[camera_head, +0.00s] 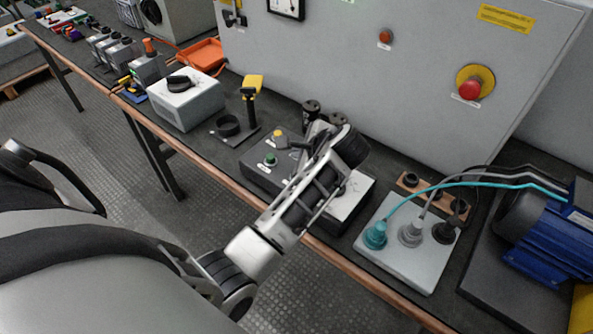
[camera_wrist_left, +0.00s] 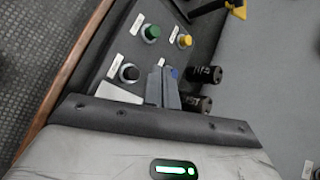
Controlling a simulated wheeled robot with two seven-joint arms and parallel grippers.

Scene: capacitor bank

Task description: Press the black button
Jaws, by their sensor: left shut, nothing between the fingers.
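The black button (camera_wrist_left: 129,73) sits on a dark control box (camera_wrist_left: 112,52), beside a white label. The box also shows in the head view (camera_head: 255,178), where my arm covers part of it and hides the black button. A green button (camera_wrist_left: 151,33), a yellow button (camera_wrist_left: 184,40) and a partly hidden blue button (camera_wrist_left: 175,72) share the box. My left gripper (camera_wrist_left: 163,72) is shut and empty. In the wrist view its tips appear between the black and blue buttons; contact cannot be told. In the head view the gripper (camera_head: 294,146) is over the box.
A grey box with a black knob (camera_head: 188,101) and a yellow-handled lever (camera_head: 251,88) stand left of the control box. A plate with cable plugs (camera_head: 408,258) and a blue motor (camera_head: 548,232) are to the right. A grey cabinet (camera_head: 420,120) rises behind.

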